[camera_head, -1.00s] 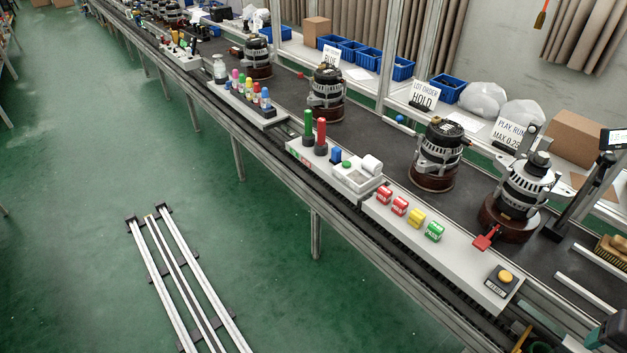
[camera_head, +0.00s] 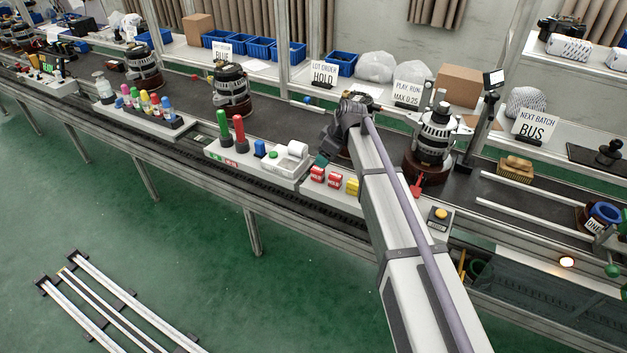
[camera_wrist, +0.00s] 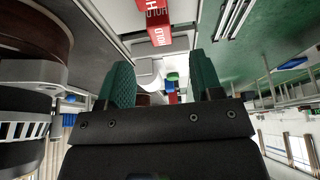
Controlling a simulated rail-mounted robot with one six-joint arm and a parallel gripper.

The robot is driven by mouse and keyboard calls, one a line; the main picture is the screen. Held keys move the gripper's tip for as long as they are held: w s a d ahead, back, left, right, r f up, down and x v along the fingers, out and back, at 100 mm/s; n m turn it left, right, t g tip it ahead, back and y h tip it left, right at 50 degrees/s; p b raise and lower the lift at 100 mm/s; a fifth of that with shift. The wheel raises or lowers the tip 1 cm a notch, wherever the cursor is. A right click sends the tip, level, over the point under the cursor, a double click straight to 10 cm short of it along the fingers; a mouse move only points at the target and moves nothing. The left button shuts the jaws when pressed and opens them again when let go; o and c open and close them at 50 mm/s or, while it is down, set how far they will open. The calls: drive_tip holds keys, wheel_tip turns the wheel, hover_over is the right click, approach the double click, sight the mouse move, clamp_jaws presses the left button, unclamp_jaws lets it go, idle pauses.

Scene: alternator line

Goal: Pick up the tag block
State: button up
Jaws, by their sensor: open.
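Small tag blocks sit in a row on a white strip at the conveyor's front edge. In the head view I see two red ones, a left red block (camera_head: 317,173) and a right red block (camera_head: 334,181), and a yellow block (camera_head: 352,187). My arm covers the place where a green one stood. My gripper (camera_head: 321,159), with teal fingers, is above and just behind the red blocks. In the wrist view my gripper (camera_wrist: 160,64) is open and empty between its fingers. A red block lettered HOLD (camera_wrist: 158,35) shows beyond the fingertips, with another red block above it.
A white printer-like unit (camera_head: 292,160) with a paper roll stands left of the blocks. Alternators on brown bases, one of them at right (camera_head: 432,140), stand behind on the dark belt. A red-handled piece (camera_head: 417,187) and a yellow button (camera_head: 441,213) are right of my arm.

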sight(319, 169)
drive_tip(key=b+x, duration=0.1)
drive_tip(key=x, duration=0.1)
drive_tip(key=shift+f, duration=0.45)
drive_tip(key=shift+w+a, duration=0.1)
drive_tip(key=shift+a, duration=0.05)
drive_tip(key=b+x, duration=0.4)
drive_tip(key=shift+f+b, duration=0.3)
drive_tip(key=shift+f, duration=0.1)
drive_tip(key=shift+w+a+f, duration=0.1)
drive_tip(key=shift+a+f, duration=0.1)
drive_tip(key=shift+f, duration=0.05)
drive_tip(key=shift+r, duration=0.25)
drive_tip(key=c, duration=1)
